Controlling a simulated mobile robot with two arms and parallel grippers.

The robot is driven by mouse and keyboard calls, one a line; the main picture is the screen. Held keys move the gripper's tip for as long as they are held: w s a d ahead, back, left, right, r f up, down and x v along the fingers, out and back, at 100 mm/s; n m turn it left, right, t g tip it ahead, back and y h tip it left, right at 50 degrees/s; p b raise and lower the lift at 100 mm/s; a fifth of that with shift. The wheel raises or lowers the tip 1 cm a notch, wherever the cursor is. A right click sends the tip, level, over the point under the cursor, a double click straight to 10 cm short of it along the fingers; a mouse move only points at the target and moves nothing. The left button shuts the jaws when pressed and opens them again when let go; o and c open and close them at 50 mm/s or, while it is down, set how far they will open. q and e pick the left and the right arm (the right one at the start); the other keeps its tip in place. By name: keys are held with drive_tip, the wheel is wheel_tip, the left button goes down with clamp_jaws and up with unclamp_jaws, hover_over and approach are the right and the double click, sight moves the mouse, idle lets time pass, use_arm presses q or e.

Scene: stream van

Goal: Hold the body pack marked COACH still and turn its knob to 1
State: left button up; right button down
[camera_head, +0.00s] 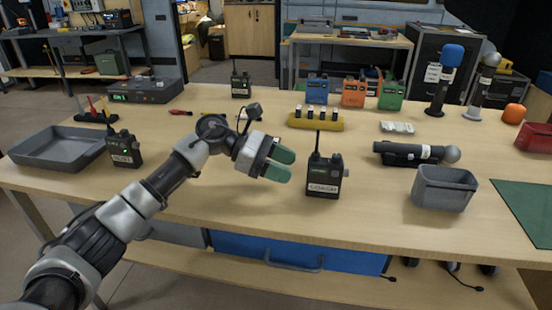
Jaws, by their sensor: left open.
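The body pack marked COACH (325,176) is a small black box with a white label, a short antenna and a knob on top. It stands upright on the wooden table (240,205), right of the middle. My left gripper (284,165) has green fingertips and is open and empty. It points right toward the pack, a short way to its left, and appears apart from it. The pack's knob is too small to read its setting. My right gripper is not in view.
Another black pack (124,150) stands at the left beside a grey tray (60,148). A grey bin (444,188) and a black microphone (410,153) lie right of the COACH pack. A yellow battery holder (316,121) is behind it. The table in front is clear.

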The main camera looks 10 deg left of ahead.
sight(317, 179)
use_arm(q)
drive_tip(key=x, duration=0.4)
drive_tip(key=shift+d+f, duration=0.1)
drive_tip(key=shift+f, duration=0.05)
drive_tip(key=b+x, duration=0.1)
drive_tip(key=x, duration=0.1)
drive_tip(key=shift+w+d+f, duration=0.1)
drive_tip(key=shift+d, duration=0.15)
drive_tip(key=shift+d+f, duration=0.15)
drive_tip(key=shift+d, duration=0.4)
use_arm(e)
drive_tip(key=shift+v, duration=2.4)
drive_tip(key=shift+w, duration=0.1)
